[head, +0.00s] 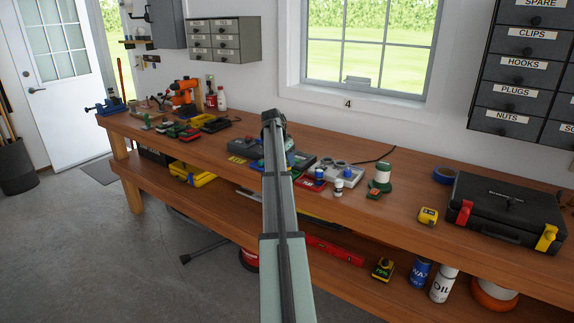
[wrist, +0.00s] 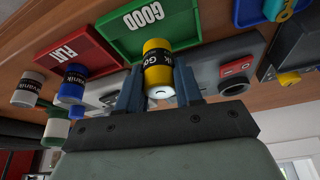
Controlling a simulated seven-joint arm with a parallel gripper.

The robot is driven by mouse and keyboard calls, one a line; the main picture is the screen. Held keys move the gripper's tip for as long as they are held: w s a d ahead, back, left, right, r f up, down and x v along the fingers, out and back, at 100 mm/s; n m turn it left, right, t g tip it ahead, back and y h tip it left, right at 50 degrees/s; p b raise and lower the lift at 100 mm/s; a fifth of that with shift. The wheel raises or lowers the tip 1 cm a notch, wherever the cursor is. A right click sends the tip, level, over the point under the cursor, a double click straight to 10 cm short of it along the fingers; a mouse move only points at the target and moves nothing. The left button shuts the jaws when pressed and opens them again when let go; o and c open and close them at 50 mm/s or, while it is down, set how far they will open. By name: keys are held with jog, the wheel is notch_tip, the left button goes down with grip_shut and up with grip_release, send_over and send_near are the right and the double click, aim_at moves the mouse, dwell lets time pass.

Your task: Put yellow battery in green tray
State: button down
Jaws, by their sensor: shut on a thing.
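The yellow battery (wrist: 157,64) has a dark label band and a pale end facing the wrist camera. My gripper (wrist: 158,88) is shut on it, with one finger on each side. The green tray (wrist: 183,28), marked GOOD, is just beyond the battery in the wrist view. The battery's far end overlaps the tray's near edge in the picture; I cannot tell its height above the tray. In the head view my arm hides the gripper, the battery and most of the green tray's area.
A red tray (wrist: 72,52) marked FLAT lies beside the green one. Blue (wrist: 72,86) and white (wrist: 29,90) batteries stand near it. A grey device (wrist: 238,70) is on the other side. In the head view a black case (head: 505,207) sits at the bench's right.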

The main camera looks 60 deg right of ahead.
jog(key=shift+f, duration=1.1)
jog(key=c, duration=0.7)
grip_release()
jog(key=shift+f, duration=0.15)
jog(key=shift+c, duration=0.2)
